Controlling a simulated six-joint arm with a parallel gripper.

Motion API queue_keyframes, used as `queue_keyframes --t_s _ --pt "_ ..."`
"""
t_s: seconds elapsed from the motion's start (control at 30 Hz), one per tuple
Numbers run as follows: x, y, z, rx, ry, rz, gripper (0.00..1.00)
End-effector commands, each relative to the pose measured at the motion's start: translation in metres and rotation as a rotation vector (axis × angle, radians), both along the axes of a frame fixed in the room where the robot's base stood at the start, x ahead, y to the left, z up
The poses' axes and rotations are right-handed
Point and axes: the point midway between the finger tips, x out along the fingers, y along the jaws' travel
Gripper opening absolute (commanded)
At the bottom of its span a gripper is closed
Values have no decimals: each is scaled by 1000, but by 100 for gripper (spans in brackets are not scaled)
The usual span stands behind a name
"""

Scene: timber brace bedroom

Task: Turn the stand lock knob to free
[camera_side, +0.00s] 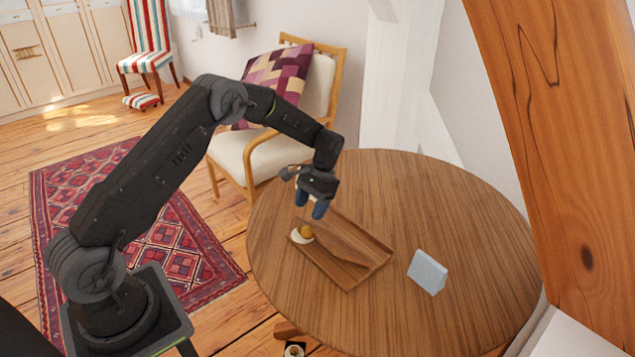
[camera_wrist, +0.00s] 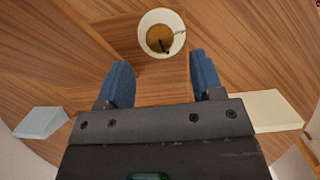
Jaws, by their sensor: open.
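The knob (camera_side: 306,231) is a small golden-brown round piece on a white round base (camera_side: 298,237), at the left end of a wooden tray-like stand (camera_side: 368,262). In the wrist view the knob (camera_wrist: 155,36) sits inside the white ring (camera_wrist: 144,26), and a dark mark lies on its lower part. A small dark mark shows on the ring's right side. My gripper (camera_side: 311,208) is above the knob, with its blue fingers pointing down. In the wrist view my gripper (camera_wrist: 161,70) is open and empty, and the knob lies beyond the fingertips, apart from them.
A pale blue block (camera_side: 427,272) stands on the round wooden table (camera_side: 440,215), right of the stand. A cream block (camera_wrist: 275,112) lies at the right in the wrist view. A cushioned chair (camera_side: 240,152) is behind the table, and a timber brace (camera_side: 560,140) rises at the right.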

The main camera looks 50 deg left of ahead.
Motion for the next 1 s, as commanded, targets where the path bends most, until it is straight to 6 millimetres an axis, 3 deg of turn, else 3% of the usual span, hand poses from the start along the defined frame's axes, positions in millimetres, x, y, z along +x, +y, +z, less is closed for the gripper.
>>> queue_keyframes --t_s 0.2,0.4,0.87,1.0 --pt "20 0 46 1 -5 0 61" --pt "30 0 71 0 -3 0 61" --pt "33 1 80 0 0 2 61" --pt "28 10 79 -2 -10 149 61"
